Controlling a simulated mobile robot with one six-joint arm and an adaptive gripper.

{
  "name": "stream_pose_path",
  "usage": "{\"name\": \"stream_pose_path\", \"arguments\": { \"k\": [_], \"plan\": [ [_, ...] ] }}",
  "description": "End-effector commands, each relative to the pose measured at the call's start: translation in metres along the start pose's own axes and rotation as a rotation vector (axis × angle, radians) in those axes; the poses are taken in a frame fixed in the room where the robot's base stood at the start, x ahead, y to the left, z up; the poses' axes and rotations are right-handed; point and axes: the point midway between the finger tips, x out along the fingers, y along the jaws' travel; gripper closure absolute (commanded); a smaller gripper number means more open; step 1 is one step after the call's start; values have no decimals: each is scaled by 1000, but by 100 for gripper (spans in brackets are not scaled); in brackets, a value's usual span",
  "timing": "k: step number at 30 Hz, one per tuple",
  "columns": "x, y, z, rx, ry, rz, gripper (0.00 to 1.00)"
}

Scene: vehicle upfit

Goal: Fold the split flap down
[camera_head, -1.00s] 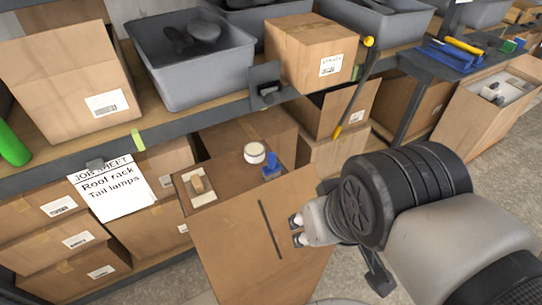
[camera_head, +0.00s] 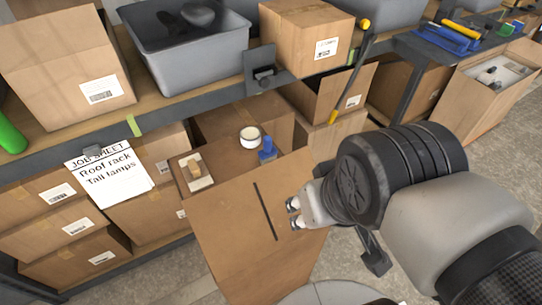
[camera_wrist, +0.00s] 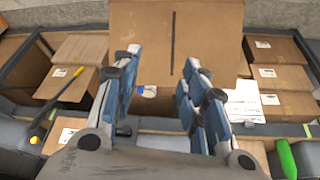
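The split flap (camera_head: 225,225) is a broad brown cardboard panel with a dark slit (camera_head: 265,211) in it. It stands up at a slant on the near side of an open carton. In the wrist view the flap (camera_wrist: 215,40) fills the top middle, its slit (camera_wrist: 173,45) roughly between my fingers. My gripper (camera_head: 293,213) is at the right part of the flap, just right of the slit. In the wrist view my gripper (camera_wrist: 160,78) has its blue-grey fingers apart with nothing between them. I cannot tell whether the fingers touch the flap.
A white-topped round tub (camera_head: 250,137), a blue item (camera_head: 267,149) and a small tan block on a card (camera_head: 197,171) are behind the flap. A shelf with a grey bin (camera_head: 190,60), cartons and a job sheet (camera_head: 110,170) stands beyond. Grey floor lies at right.

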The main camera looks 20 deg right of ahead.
Motion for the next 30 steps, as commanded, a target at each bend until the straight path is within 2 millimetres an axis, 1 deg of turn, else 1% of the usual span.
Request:
{"name": "stream_pose_path", "arguments": {
  "k": [23, 24, 30],
  "plan": [
    [0, 0, 0, 0, 0, 0, 60],
    [0, 0, 0, 0, 0, 0, 61],
    [0, 0, 0, 0, 0, 0, 74]
  ]
}}
